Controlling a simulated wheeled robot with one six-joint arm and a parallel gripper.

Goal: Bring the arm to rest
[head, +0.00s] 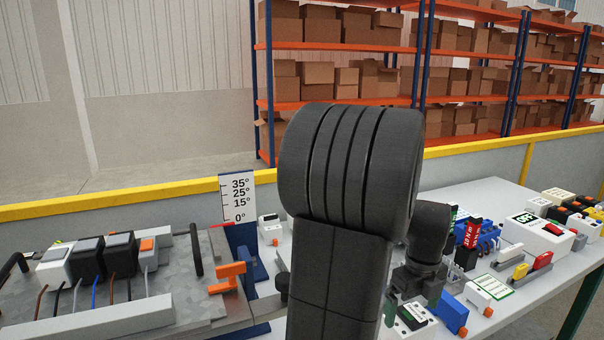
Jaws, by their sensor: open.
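My arm stands in the middle of the head view, its large dark link covering much of the bench behind it. My gripper (412,303) shows partly, low and just right of that link, pointing down over the bench. Its jaws are apart and I see nothing held between them. A small white device (411,322) with a dark face lies below it, and a blue block (451,314) lies just to its right. I cannot tell whether the gripper touches either of them.
A grey panel (180,279) with wired switches and an orange clip (227,278) stands left, beside an angle scale (238,198). The bench (478,190) holds several meters and blocks at right; its back strip is clear. A yellow-topped barrier (480,150) and shelves (338,50) stand behind.

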